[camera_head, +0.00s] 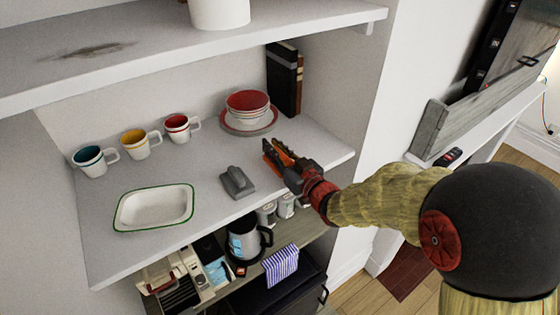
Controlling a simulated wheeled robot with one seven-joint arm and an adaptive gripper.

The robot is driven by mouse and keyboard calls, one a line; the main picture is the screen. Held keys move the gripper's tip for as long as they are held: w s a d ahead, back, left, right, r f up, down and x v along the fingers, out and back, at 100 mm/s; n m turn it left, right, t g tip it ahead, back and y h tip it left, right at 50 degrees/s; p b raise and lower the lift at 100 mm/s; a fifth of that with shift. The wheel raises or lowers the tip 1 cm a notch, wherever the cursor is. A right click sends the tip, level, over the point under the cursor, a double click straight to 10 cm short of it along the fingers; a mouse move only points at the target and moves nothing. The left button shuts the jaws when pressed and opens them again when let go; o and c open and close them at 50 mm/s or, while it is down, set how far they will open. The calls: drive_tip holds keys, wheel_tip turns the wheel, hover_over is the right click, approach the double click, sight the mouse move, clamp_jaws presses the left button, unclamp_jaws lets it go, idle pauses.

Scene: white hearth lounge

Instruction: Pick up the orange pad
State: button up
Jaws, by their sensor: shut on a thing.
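My gripper (277,154) is over the right part of the white shelf, its dark fingers pointing left and back. It is shut on the orange pad (284,149), which shows as small orange patches between and beside the fingers. The fingers hide most of the pad. I cannot tell whether the pad touches the shelf or is held just above it.
On the shelf (110,262) a grey butter-dish-like object (237,182) stands left of my gripper. Stacked bowls (248,104) and dark books (284,80) are behind. Three mugs (135,144) and a green-rimmed dish (154,208) stand left. Another shelf (130,50) hangs above.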

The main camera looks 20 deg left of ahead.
sight(281, 155)
clamp_jaws()
drive_tip(key=shift+r, duration=0.1)
drive_tip(key=shift+r, duration=0.65)
drive_tip(key=s+d+r, duration=0.1)
drive_tip(key=r, duration=0.1)
drive_tip(key=s+d+r, duration=0.1)
drive_tip(key=r, duration=0.2)
drive_tip(key=s+d+r, duration=0.1)
drive_tip(key=r, duration=0.1)
drive_tip(key=shift+s+r, duration=0.15)
drive_tip(key=shift+s, duration=0.05)
drive_tip(key=s+d+r, duration=0.4)
drive_tip(key=s+d, duration=0.2)
drive_tip(key=s, duration=0.1)
drive_tip(key=shift+s+r+p, duration=0.15)
drive_tip(key=shift+p, duration=0.3)
